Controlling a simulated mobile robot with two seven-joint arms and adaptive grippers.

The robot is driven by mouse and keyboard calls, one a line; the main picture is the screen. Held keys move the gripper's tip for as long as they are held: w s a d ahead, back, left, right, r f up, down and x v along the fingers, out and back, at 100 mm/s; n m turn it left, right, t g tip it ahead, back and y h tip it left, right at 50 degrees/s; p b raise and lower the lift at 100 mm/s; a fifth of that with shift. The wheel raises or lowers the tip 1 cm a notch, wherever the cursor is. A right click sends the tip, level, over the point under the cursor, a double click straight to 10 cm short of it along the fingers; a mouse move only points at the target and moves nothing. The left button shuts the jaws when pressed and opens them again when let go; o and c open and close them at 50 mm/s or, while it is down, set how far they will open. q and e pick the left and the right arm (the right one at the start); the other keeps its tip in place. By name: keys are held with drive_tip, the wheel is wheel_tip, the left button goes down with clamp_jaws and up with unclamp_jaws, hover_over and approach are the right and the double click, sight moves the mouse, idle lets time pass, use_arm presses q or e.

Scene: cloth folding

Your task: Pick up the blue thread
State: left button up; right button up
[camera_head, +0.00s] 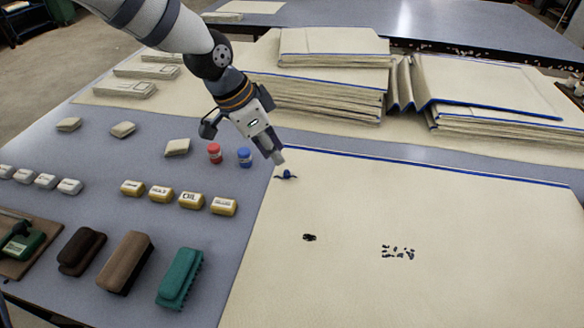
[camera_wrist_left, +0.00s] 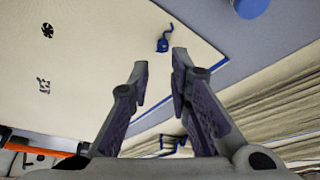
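A small piece of blue thread (camera_head: 287,174) lies at the upper left corner of the large cream cloth (camera_head: 420,225). In the left wrist view the thread (camera_wrist_left: 163,43) lies on the cloth just beyond my fingertips. My left gripper (camera_head: 277,157) reaches down from the upper left, just above and beside the thread. In the left wrist view its fingers (camera_wrist_left: 159,72) are apart with nothing between them. My right gripper is in neither view.
A red spool (camera_head: 215,153) and a blue spool (camera_head: 245,157) stand left of the gripper. Stacks of folded cloth (camera_head: 330,90) lie behind. Brushes (camera_head: 180,277) and small labelled blocks (camera_head: 190,200) are at the left. Dark bits (camera_head: 397,252) lie on the cloth, which is otherwise clear.

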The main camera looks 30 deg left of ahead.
sight(286, 171)
use_arm(q)
drive_tip(key=shift+x, duration=1.1)
drive_tip(key=b+x, duration=0.1)
drive_tip(key=x, duration=0.3)
drive_tip(key=shift+a+f, duration=0.15)
drive_tip(key=shift+f, duration=0.1)
drive_tip(key=shift+w+f, duration=0.2)
drive_tip(key=shift+r, duration=0.15)
drive_tip(key=c, duration=0.3)
drive_tip(key=shift+c, duration=0.2)
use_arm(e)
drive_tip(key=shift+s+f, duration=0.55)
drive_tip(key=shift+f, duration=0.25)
